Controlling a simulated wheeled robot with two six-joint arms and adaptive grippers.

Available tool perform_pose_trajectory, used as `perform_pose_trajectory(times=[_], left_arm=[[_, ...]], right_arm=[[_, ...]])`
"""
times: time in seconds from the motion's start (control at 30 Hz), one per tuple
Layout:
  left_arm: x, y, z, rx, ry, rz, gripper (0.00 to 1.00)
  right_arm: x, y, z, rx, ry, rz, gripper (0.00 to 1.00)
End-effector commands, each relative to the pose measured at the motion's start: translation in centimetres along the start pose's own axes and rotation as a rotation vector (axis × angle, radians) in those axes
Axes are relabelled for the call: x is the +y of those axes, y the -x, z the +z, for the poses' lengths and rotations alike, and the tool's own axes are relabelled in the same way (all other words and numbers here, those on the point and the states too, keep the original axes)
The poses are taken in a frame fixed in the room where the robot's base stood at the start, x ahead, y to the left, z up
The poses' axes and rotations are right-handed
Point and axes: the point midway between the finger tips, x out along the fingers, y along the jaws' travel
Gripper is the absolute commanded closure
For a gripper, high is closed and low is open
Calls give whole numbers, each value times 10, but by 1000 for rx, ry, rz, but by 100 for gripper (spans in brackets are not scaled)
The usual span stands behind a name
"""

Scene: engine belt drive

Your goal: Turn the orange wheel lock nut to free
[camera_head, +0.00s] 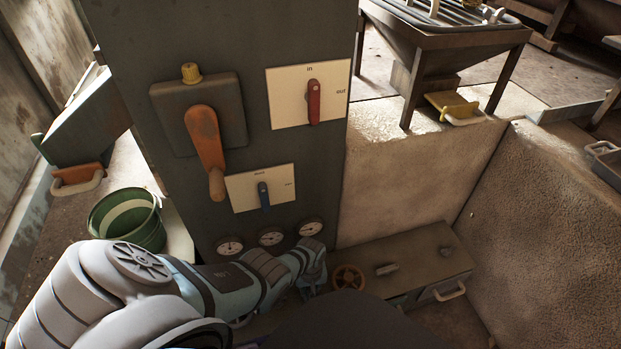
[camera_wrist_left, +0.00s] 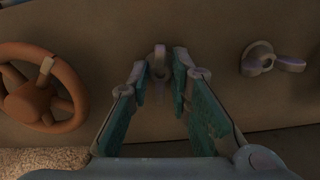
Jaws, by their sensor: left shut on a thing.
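The orange wheel (camera_head: 348,277) is on the low grey-brown box, just right of my left gripper (camera_head: 313,278). In the left wrist view the orange wheel (camera_wrist_left: 38,98) is at the left edge, apart from the fingers. There my left gripper (camera_wrist_left: 160,75) has its fingertips closed around a small grey nut (camera_wrist_left: 160,56), which seems to be the lock nut. The fingertips partly cover it, and its turn angle is hard to tell. In the head view my arm hides this nut. My right gripper is not in view.
A grey winged fitting (camera_wrist_left: 268,60) is on the far side of the nut from the wheel. Past the wheel, the low box (camera_head: 425,259) carries a small lever (camera_head: 387,268) and a knob (camera_head: 446,251). The tall panel (camera_head: 225,45) with gauges and handles stands behind my arm. A green bucket (camera_head: 140,231) is at left.

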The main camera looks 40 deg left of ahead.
Motion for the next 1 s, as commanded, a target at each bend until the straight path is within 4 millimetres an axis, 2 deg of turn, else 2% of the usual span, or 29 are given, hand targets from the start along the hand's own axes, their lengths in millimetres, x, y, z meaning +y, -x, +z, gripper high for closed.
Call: perform_pose_trajectory(times=[0.3, 0.8, 0.83, 0.93, 1.0], left_arm=[[0, 0, 0, 1, 117, 0, 100], [-1, 0, 0, 0, 137, -1, 100], [-1, 0, 0, 0, 137, -1, 78], [-1, 0, 0, 0, 136, -1, 62], [0, 0, 0, 0, 136, -1, 61]], right_arm=[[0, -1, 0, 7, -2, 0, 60], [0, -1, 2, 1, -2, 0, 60], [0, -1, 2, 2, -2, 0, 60], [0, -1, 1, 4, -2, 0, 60], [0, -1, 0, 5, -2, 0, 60]])
